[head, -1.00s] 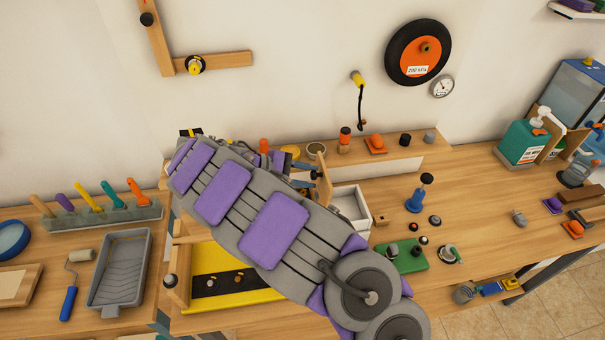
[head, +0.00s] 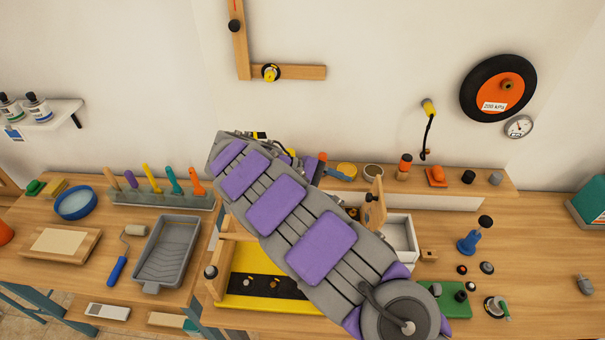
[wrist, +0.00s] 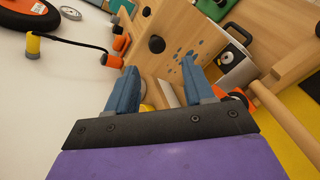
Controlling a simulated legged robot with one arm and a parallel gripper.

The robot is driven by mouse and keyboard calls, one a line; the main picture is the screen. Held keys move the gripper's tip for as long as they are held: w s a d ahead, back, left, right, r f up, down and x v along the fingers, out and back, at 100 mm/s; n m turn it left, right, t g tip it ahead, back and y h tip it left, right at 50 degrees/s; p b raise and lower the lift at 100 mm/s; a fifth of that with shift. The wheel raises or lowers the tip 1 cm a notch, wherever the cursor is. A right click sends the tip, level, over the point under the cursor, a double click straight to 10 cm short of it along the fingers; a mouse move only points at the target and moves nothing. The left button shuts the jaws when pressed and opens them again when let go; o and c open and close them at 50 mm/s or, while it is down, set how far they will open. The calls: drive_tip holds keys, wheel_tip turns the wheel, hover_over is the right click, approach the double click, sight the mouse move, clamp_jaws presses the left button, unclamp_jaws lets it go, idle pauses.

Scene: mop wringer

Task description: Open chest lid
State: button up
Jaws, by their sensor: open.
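I cannot tell for sure which thing is the chest. A white box (head: 405,238) stands on the bench right of my arm, with its inside showing. An upright wooden panel (head: 375,208) is at its left side. In the wrist view a wooden panel (wrist: 170,68) with a black knob (wrist: 156,44) and blue spots lies beyond my gripper (wrist: 160,70). My gripper's two blue fingers are apart with nothing held between them. In the head view my arm hides most of the gripper and part of the bench behind it.
A yellow board (head: 245,270) with a black strip lies left of my arm. A grey paint tray (head: 168,250) and a blue roller (head: 120,262) lie further left. A wooden shelf (head: 450,184) runs behind. A green block (head: 455,303) and a blue-based knob (head: 469,242) are at right.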

drive_tip(key=p+v, duration=0.7)
drive_tip(key=v, duration=0.3)
drive_tip(key=shift+a+f+p, duration=0.1)
drive_tip(key=shift+a+p, duration=0.05)
drive_tip(key=shift+p, duration=0.15)
idle(0.6)
